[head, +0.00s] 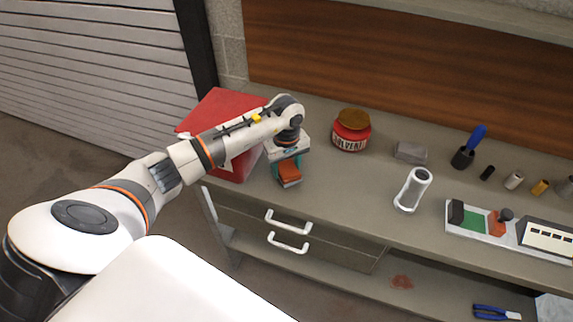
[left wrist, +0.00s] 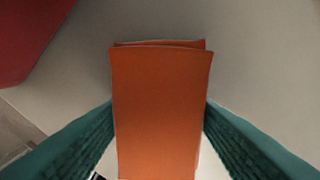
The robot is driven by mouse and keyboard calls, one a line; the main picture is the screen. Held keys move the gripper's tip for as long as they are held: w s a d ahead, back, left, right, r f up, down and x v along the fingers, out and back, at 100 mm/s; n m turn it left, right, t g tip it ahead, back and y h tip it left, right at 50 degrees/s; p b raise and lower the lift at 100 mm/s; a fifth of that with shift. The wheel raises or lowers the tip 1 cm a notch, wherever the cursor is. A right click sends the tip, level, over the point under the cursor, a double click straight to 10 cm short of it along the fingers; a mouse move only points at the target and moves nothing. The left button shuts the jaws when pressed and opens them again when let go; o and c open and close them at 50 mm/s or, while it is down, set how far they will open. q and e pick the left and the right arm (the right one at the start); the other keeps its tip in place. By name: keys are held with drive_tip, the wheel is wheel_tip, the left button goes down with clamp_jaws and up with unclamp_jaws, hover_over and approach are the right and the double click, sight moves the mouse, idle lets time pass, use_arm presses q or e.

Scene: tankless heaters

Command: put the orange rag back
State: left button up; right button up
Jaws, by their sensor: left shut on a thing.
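The orange rag (head: 289,171) is a folded orange block at the left end of the bench, close to the red box. My left gripper (head: 286,168) points down there with its teal fingers on the rag. In the left wrist view the rag (left wrist: 158,105) sits between the two teal fingers, which press on its left and right sides. The left gripper is shut on it. I cannot tell whether the rag touches the bench top. My right gripper is in neither view.
A red box (head: 222,108) stands beside my left arm. A solvent jar (head: 350,132), a grey block (head: 410,152), a white cylinder (head: 412,190) and a tray (head: 470,233) are on the bench (head: 345,190). Blue-handled pliers (head: 496,312) lie on the lower shelf. The bench front between rag and cylinder is clear.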

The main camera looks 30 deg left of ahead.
sight(287, 166)
use_arm(q)
drive_tip(key=shift+f, duration=0.15)
drive_tip(key=o, duration=1)
drive_tip(key=shift+r, duration=0.35)
wheel_tip(287, 166, up, 12)
drive_tip(key=b, duration=0.3)
drive_tip(key=shift+f, duration=0.15)
